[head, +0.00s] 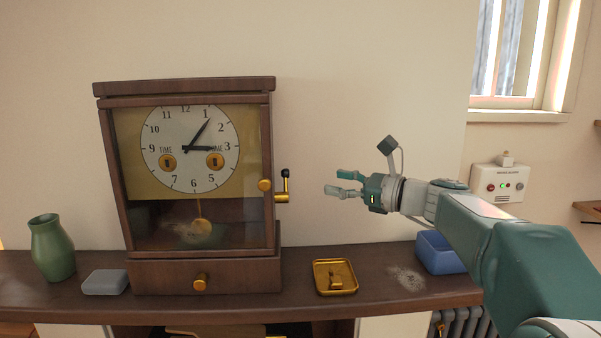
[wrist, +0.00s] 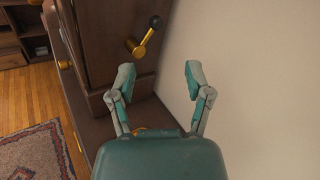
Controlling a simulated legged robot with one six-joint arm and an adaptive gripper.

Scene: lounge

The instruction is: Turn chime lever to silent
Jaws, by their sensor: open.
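The wooden clock (head: 190,270) stands on the mantel shelf, its glass door closed over a white dial. The chime lever (head: 284,187) sticks out from the clock's right side: a brass arm with a black knob at its upper end. In the wrist view the lever (wrist: 146,37) shows ahead of the fingers, on the dark wooden side, its knob at the upper right. My gripper (head: 340,184) is open and empty, to the right of the lever with a gap between them. The open fingers also show in the wrist view (wrist: 158,78). I cannot make out any lever position markings.
A brass tray (head: 319,283) holding a small brass piece lies on the shelf (head: 300,305) below the gripper. A blue box (head: 437,254) stands at the right, under my arm. A green vase (head: 51,250) and a grey box (head: 105,283) are left of the clock.

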